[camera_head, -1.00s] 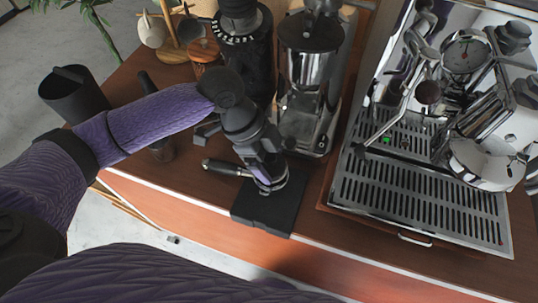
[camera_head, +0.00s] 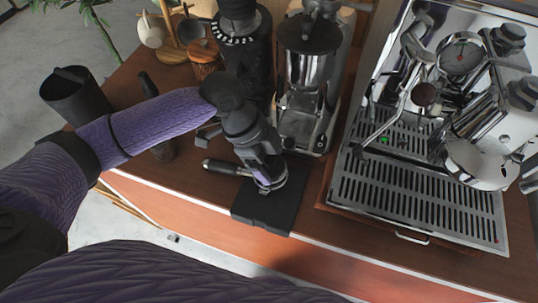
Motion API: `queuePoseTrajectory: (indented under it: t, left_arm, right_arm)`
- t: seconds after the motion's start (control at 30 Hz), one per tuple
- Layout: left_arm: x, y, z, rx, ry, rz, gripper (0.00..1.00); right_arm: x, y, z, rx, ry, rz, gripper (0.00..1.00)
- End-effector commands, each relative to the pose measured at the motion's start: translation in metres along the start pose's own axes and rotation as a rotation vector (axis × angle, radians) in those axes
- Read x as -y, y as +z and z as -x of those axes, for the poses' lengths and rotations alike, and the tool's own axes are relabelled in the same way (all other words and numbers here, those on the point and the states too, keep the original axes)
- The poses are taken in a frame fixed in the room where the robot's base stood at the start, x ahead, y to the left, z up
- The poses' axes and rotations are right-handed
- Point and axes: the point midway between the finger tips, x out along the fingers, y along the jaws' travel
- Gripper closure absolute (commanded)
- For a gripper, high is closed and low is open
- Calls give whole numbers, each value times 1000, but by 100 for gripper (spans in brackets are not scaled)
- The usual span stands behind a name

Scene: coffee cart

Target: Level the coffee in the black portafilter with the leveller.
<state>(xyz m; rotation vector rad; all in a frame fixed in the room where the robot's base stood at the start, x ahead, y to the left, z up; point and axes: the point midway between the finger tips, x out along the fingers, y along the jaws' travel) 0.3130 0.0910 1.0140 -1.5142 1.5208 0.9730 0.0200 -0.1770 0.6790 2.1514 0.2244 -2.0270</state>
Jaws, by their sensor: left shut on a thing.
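The black portafilter (camera_head: 226,168) lies on the black mat (camera_head: 266,211), its handle pointing left and its metal basket rim partly visible under my left gripper. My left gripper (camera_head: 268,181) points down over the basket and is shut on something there. What it holds, likely the leveller, is mostly hidden by the gripper itself; a metallic edge shows around the fingertips. I cannot tell how far the held thing sits in the basket. My right gripper is not in view.
A silver grinder (camera_head: 306,85) and a black grinder (camera_head: 243,50) stand behind the mat. The espresso machine (camera_head: 440,120) fills the right side. A black bin (camera_head: 75,95) stands at the left. The counter's front edge runs close to the mat.

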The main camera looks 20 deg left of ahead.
Motion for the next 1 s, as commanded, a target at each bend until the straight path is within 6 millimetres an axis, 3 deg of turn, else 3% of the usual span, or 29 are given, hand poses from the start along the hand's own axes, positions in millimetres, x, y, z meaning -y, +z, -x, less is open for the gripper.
queuePoseTrajectory:
  t: [1.0]
  left_arm:
    - [0,0,-2,-1,0,-1,86]
  right_arm:
    - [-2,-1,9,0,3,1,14]
